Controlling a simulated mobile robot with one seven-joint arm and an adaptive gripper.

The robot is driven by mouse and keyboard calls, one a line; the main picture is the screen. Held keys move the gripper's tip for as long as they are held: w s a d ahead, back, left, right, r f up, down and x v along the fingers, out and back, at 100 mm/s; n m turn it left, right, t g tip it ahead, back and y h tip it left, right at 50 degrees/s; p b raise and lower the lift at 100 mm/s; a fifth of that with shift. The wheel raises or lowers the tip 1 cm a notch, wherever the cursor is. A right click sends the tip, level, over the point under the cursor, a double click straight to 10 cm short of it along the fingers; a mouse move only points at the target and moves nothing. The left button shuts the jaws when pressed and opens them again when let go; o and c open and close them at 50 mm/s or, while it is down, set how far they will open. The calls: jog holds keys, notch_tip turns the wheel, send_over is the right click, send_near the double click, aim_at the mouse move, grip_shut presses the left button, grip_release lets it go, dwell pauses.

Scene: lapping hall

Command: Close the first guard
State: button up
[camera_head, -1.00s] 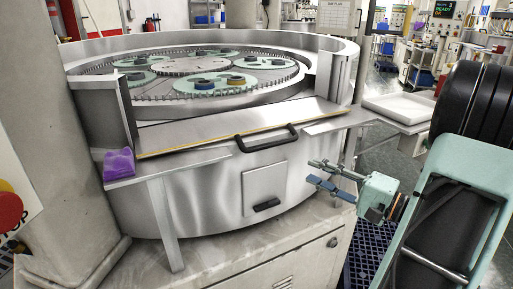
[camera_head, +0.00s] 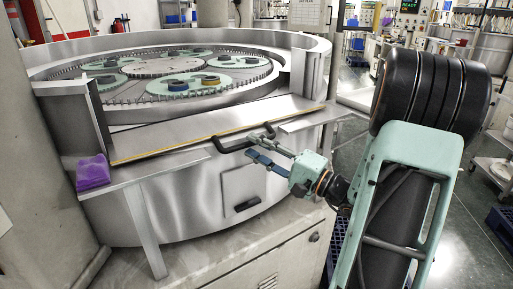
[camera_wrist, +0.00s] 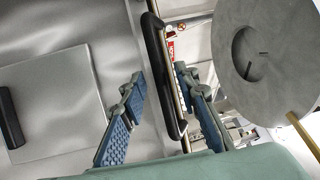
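The guard (camera_head: 190,130) is a flat metal panel with a yellow edge, lying nearly flat across the front opening of the round lapping machine. A black bar handle (camera_head: 232,145) sits on its front edge. My gripper (camera_head: 256,147) is open at the right end of this handle, its fingers pointing left. In the wrist view the handle (camera_wrist: 163,75) runs up and down between the two blue-padded fingers of my gripper (camera_wrist: 160,85). Gaps show beside the handle, and I cannot tell whether either finger touches it.
The round machine (camera_head: 180,190) holds a toothed ring and several pale green carriers. A purple cloth (camera_head: 92,172) lies on the left ledge. A small door with a black pull (camera_head: 246,204) is below the guard. A concrete column stands at the left. Open floor shows at right.

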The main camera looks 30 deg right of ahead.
jog(key=shift+w, duration=0.1)
grip_shut()
dwell(0.3)
jog(key=shift+r, duration=0.15)
